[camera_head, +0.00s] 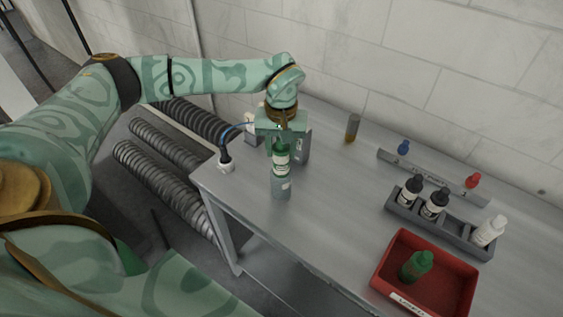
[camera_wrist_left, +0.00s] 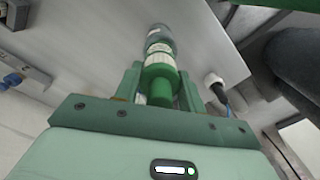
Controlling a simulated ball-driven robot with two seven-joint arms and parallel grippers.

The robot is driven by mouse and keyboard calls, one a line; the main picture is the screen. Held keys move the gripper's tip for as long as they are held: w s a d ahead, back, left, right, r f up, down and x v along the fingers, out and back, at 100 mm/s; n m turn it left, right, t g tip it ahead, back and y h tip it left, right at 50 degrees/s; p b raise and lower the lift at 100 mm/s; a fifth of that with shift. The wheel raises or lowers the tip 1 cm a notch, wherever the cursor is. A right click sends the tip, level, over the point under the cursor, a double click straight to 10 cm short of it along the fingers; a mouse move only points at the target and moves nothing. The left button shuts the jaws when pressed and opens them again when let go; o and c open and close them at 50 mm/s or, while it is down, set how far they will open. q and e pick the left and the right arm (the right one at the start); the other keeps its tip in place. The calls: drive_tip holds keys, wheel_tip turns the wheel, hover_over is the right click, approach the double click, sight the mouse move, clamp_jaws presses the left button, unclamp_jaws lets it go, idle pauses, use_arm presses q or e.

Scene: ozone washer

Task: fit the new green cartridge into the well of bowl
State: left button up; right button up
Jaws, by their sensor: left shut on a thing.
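My left gripper (camera_head: 281,143) is shut on the green cartridge (camera_head: 281,161), holding it upright by its green upper part. The cartridge has a white label band; it also shows between the fingers in the left wrist view (camera_wrist_left: 161,82). Directly below the label, in line with it, is a grey cylinder (camera_head: 281,187) with a small pale mark, also in the left wrist view (camera_wrist_left: 158,34). I cannot tell whether this cylinder is the bowl's well or the cartridge's lower body, nor how far anything is seated. My right gripper is not in view.
A red tray (camera_head: 380,279) holds another green bottle (camera_head: 416,265). A grey rack (camera_head: 459,231) holds black and white bottles. A grey strip with blue and red knobs and an amber vial (camera_head: 353,128) stand farther back. A white connector (camera_head: 226,164) with a blue hose is left.

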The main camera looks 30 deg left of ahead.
sight(281, 162)
use_arm(q)
wheel_tip(281, 162, down, 4)
drive_tip(key=shift+s, duration=0.1)
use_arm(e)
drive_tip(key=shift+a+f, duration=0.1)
use_arm(q)
drive_tip(key=shift+f, duration=0.1)
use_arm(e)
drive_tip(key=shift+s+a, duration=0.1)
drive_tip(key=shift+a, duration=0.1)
use_arm(q)
drive_tip(key=shift+f, duration=0.4)
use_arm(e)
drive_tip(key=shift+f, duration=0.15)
use_arm(q)
drive_tip(key=o, duration=1)
drive_tip(key=shift+c, duration=0.2)
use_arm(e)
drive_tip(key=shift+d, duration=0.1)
use_arm(q)
drive_tip(key=shift+r, duration=0.45)
wheel_tip(281, 162, up, 12)
drive_tip(key=shift+r+p, duration=0.2)
drive_tip(key=shift+p, duration=0.1)
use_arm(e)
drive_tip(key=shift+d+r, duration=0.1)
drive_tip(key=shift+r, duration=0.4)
